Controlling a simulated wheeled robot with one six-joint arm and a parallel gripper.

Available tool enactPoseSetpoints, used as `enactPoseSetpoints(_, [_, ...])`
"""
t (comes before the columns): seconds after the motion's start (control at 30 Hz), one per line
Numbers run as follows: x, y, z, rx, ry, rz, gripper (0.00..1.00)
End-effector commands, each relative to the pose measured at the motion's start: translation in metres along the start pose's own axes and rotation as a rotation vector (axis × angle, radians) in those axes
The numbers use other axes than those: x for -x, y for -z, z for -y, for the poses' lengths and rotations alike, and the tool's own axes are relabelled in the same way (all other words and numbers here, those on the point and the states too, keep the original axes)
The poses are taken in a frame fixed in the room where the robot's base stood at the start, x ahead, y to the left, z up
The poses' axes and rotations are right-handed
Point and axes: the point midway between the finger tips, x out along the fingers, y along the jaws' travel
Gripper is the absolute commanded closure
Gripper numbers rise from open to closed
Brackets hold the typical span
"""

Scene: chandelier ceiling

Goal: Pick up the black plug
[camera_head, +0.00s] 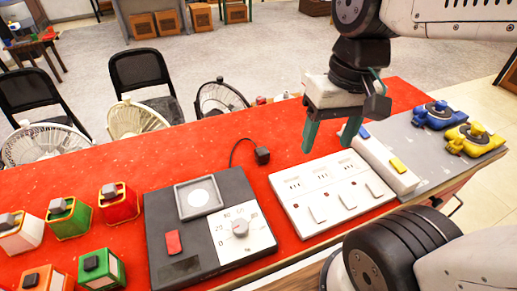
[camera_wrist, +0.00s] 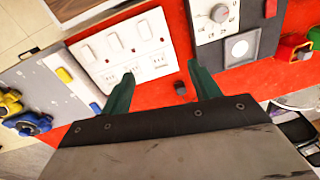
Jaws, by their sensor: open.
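The small black plug (camera_head: 262,155) lies on the red tabletop (camera_head: 150,160), with its cord curving back toward a dark box with a dial (camera_head: 178,250). My gripper (camera_head: 330,143) is open and empty, with two green fingers pointing down. It is to the right of the plug in the head view, above the back edge of a white socket panel (camera_head: 345,208). In the wrist view the plug (camera_wrist: 180,88) shows between the fingers, close to the right finger of my gripper (camera_wrist: 160,74). The fingers appear apart from the plug.
Several colored blocks (camera_head: 118,205) stand at the left of the table. A grey board with a blue valve (camera_head: 437,115) and a yellow valve (camera_head: 472,138) is at the right. Fans (camera_head: 135,118) and chairs (camera_head: 142,72) stand behind the table. Red surface around the plug is mostly clear.

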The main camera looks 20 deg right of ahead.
Motion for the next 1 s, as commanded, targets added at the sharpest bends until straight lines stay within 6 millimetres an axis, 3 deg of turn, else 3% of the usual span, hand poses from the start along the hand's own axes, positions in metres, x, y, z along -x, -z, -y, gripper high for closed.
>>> enactPoseSetpoints(0.47, [-0.062,0.099,0.013,-0.564,0.353,0.437,0.38])
enactPoseSetpoints(0.8, [-0.137,0.175,-0.008,-1.003,0.607,0.719,0.38])
enactPoseSetpoints(1.0, [-0.181,0.204,-0.027,-1.211,0.725,0.841,0.38])
